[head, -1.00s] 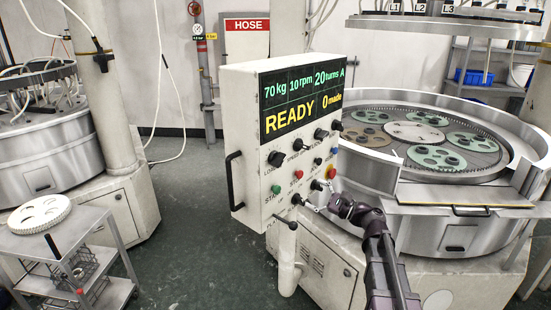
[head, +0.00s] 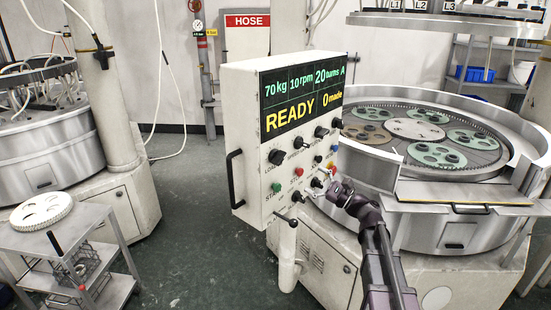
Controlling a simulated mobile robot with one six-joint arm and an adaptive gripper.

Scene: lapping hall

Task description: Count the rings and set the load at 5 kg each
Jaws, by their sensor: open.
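The control panel (head: 247,140) stands in the middle. Its display (head: 301,100) reads 70 kg, 10 rpm, 20 turns A, READY and 0 made. The load knob (head: 277,157) is at the upper left of the controls. The lapping machine (head: 445,231) at the right carries green carriers (head: 426,117) and a brown carrier (head: 366,135) around a pale centre disc (head: 416,129). Dark rings sit in the carriers, too small to count surely. My gripper (head: 321,187) is open at the panel's lower right controls; I cannot tell whether it touches one.
A steel trolley (head: 75,236) with a white toothed disc (head: 41,211) stands at the lower left. Another machine (head: 40,155) is behind it. A ledge (head: 463,194) juts from the lapping machine's front. The floor left of the panel is clear.

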